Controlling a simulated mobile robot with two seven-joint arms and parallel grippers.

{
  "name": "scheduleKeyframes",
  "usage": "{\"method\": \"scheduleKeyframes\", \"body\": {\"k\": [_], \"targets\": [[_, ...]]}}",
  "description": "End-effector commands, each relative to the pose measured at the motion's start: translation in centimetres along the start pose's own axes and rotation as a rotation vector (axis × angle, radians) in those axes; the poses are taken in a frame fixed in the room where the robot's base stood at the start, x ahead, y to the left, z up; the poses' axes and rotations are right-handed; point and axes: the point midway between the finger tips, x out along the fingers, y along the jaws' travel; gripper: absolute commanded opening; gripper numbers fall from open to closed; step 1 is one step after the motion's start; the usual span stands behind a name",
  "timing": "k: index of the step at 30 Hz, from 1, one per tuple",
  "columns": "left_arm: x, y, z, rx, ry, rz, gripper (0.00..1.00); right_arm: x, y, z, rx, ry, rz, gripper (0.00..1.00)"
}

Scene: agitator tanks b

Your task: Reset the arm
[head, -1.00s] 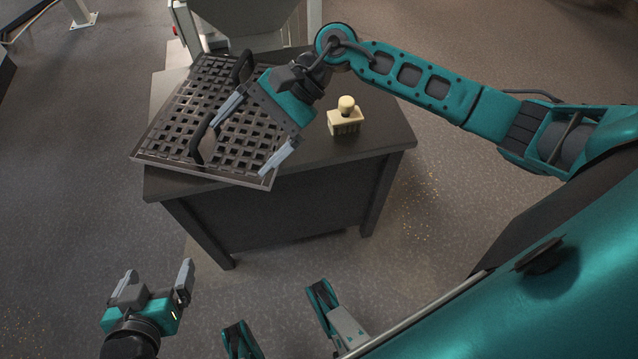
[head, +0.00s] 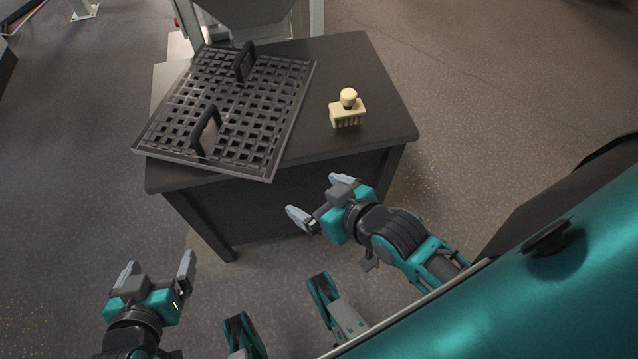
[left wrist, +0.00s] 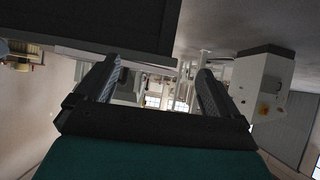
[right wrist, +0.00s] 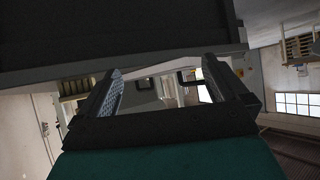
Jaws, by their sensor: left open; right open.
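My right gripper (head: 318,198) is open and empty in the head view, in front of the dark table's near side and below its top. Its two fingers also show apart in the right wrist view (right wrist: 165,92), with nothing between them. My left gripper (head: 157,268) is open and empty at the lower left of the head view, over the floor and apart from the table. Its spread fingers show in the left wrist view (left wrist: 158,85), also with nothing between them.
A dark table (head: 375,75) carries a black grid tray (head: 225,110) with two upright handles, overhanging the left edge. A cream brush-like block with a knob (head: 347,112) stands on the table's right part. A grey hopper (head: 250,15) is behind. Floor is clear to the right.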

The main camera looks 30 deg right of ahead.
Motion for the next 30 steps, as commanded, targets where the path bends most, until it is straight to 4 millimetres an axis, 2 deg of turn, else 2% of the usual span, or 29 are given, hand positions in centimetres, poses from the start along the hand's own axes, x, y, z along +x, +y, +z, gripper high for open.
{"method": "scheduleKeyframes", "body": {"k": [5,8,15,18,24,30], "targets": [[0.0,0.0,-0.1,-0.002,0.001,0.0,0.96,0.0,0.0,-0.1,-0.005,0.003,0.0,1.0],[-0.6,0.1,-1.1,-0.003,0.001,-0.001,0.96,-0.6,0.1,-0.9,-0.008,0.002,0.003,1.0],[-4.0,-0.5,-5.7,0.003,0.012,-0.023,0.96,-4.2,0.9,-4.7,-0.015,-0.004,0.031,1.0],[-5.4,-1.2,-6.9,0.007,0.008,-0.043,0.96,-5.6,1.2,-6.1,-0.019,-0.006,0.042,1.0],[-7.2,-1.9,-7.2,0.013,-0.014,-0.062,0.96,-7.1,1.7,-7.7,-0.029,-0.001,0.058,1.0],[-7.4,-2.3,-6.9,0.014,-0.014,-0.071,0.96,-7.2,2.3,-7.2,-0.028,-0.005,0.071,1.0]]}}
